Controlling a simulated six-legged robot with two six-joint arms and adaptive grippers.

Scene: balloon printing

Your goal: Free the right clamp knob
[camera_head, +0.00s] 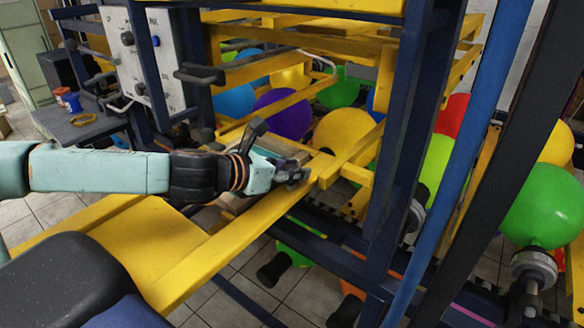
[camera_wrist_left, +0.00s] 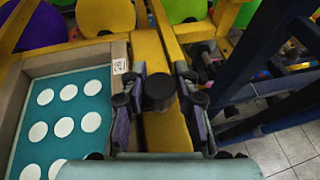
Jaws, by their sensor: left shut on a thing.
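The clamp knob is a black round cap (camera_wrist_left: 158,90) on the yellow beam (camera_wrist_left: 170,130) in the left wrist view. My left gripper (camera_wrist_left: 160,95) has one finger on each side of it and is shut on it. In the head view my left gripper (camera_head: 292,174) is at the yellow beam beside the printing frame, and its fingers hide the knob there. The frame (camera_wrist_left: 118,52) holds a teal sheet (camera_wrist_left: 62,84) with several white dots, left of the knob in the wrist view. My right gripper is in neither view.
Dark blue posts (camera_head: 402,130) of the machine stand just right of my left gripper. Several balloons, such as a yellow one (camera_head: 345,135) and a green one (camera_head: 545,205), are behind and to the right. A side table (camera_head: 95,130) with small pots is at the left.

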